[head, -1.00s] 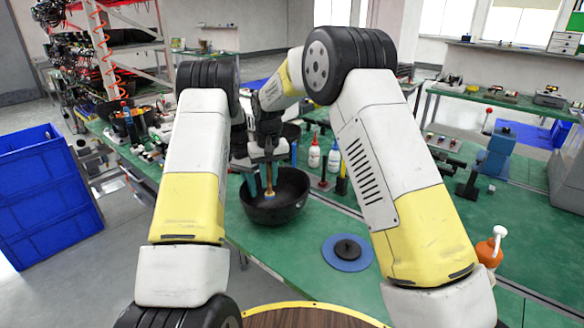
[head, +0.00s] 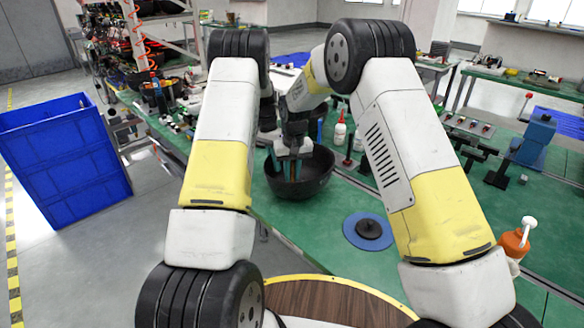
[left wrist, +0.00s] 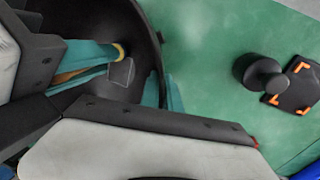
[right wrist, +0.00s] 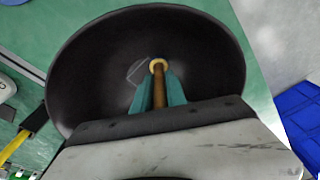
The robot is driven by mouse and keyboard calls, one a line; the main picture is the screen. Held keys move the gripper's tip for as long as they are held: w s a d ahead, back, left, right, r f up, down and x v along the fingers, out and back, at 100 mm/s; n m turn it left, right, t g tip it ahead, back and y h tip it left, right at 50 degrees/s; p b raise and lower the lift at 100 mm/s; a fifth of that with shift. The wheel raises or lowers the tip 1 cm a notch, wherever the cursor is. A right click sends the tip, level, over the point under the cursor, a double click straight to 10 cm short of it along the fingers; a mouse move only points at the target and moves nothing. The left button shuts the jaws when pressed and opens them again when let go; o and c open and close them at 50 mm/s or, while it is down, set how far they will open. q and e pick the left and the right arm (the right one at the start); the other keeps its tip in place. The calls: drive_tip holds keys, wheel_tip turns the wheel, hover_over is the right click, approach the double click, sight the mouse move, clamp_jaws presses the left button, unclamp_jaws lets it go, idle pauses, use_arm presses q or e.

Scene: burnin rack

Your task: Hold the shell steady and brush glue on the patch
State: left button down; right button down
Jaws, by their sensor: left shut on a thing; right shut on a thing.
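The shell is a black bowl (head: 318,187) on the green bench. It also shows in the left wrist view (left wrist: 112,22) and the right wrist view (right wrist: 85,60). The patch, a faint pale outline, lies on its inner wall in the left wrist view (left wrist: 122,72) and right wrist view (right wrist: 135,72). My left gripper (left wrist: 162,92) is shut on the shell's rim. My right gripper (right wrist: 158,90) is shut on the brush (right wrist: 159,88), a brown handle with a brass-coloured ring, inside the bowl close to the patch. The bristles are hidden or too small to tell.
A blue disc with a black knob (head: 369,229) lies on the bench in front. White bottles (head: 340,133) stand behind the bowl. An orange bottle (head: 514,243) is at right. A blue crate (head: 65,150) stands on the floor at left.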

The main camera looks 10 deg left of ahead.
drive_tip(key=shift+w+d+f, duration=0.1)
drive_tip(key=shift+w+d, duration=0.6)
drive_tip(key=shift+w, duration=0.4)
drive_tip(key=shift+w+d+f, duration=0.1)
drive_tip(key=shift+w+d, duration=0.65)
drive_tip(key=shift+w, duration=0.3)
drive_tip(key=shift+w+d, duration=0.7)
drive_tip(key=shift+w, duration=0.4)
drive_tip(key=shift+s+a, duration=0.7)
drive_tip(key=shift+s, duration=0.4)
drive_tip(key=shift+s+a, duration=0.75)
drive_tip(key=shift+s, duration=0.3)
drive_tip(key=shift+s+a, duration=0.7)
drive_tip(key=shift+s, duration=0.4)
drive_tip(key=shift+w, duration=0.2)
drive_tip(key=shift+w+d, duration=0.7)
drive_tip(key=shift+w, duration=0.35)
drive_tip(key=shift+w+d, duration=0.7)
drive_tip(key=shift+w, duration=0.4)
drive_tip(key=shift+w+d, duration=0.7)
drive_tip(key=shift+w, duration=0.35)
drive_tip(key=shift+s+a, duration=0.75)
drive_tip(key=shift+s, duration=0.35)
drive_tip(key=shift+s+a, duration=0.75)
drive_tip(key=shift+s, duration=0.4)
drive_tip(key=shift+s+a, duration=0.75)
drive_tip(key=shift+s, duration=0.35)
drive_tip(key=shift+r, duration=4)
